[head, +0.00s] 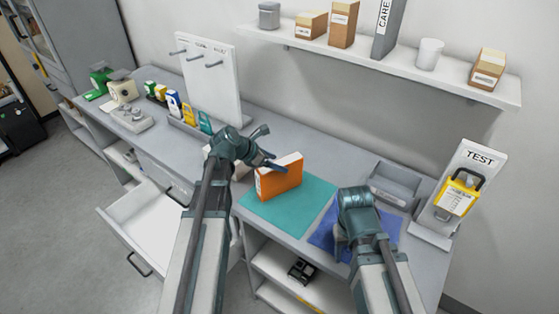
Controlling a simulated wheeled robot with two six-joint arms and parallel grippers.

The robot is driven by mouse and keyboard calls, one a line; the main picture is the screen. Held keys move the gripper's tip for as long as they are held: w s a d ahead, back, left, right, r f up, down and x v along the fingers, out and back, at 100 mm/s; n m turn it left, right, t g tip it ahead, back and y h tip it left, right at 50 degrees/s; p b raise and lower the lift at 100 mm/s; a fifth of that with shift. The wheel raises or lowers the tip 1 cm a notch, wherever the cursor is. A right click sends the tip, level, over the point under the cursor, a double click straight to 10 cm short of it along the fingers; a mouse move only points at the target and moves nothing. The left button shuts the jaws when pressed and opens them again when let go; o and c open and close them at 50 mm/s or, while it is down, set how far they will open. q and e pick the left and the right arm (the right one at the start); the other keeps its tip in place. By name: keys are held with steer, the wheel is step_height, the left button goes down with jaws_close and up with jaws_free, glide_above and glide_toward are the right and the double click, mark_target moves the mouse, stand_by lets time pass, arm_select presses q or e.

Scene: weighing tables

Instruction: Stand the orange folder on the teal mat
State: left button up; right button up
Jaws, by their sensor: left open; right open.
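The orange folder (280,181) stands upright on its long edge, on the back left part of the teal mat (296,213). Its orange side faces me and its top edge is white. My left gripper (267,149) is open, just left of and above the folder's upper left corner. Whether a finger touches the folder cannot be told. My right gripper (343,250) is open and empty, pointing down over the blue mat (386,228), apart from the folder.
A grey tray (395,184) sits behind the blue mat. A TEST stand with a yellow device (457,196) is at right. A white pegboard (212,82) and small coloured boxes stand at left. A drawer (150,222) hangs open below the table. A shelf (380,70) runs above.

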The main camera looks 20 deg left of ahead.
arm_select(q)
steer(key=p+v, duration=0.5)
steer(key=v, duration=0.3)
steer(key=shift+d+r, duration=0.1)
steer(key=shift+r, duration=0.15)
steer(key=shift+s+a+r+p, duration=0.35)
steer(key=shift+s+a+r, duration=0.05)
steer(key=shift+s+a, duration=0.05)
steer(key=s+d+f+m+g+y, duration=0.3)
steer(key=s+d+m, duration=0.6)
steer(key=m, duration=0.6)
steer(key=s+d+f+m+g+y, duration=0.3)
steer(key=s+d+m, duration=0.6)
steer(key=m, duration=0.7)
steer(key=shift+d+f+g+y, duration=0.2)
steer(key=shift+d+g+y, duration=0.2)
steer(key=shift+d+y, duration=0.4)
steer(key=shift+s, duration=0.15)
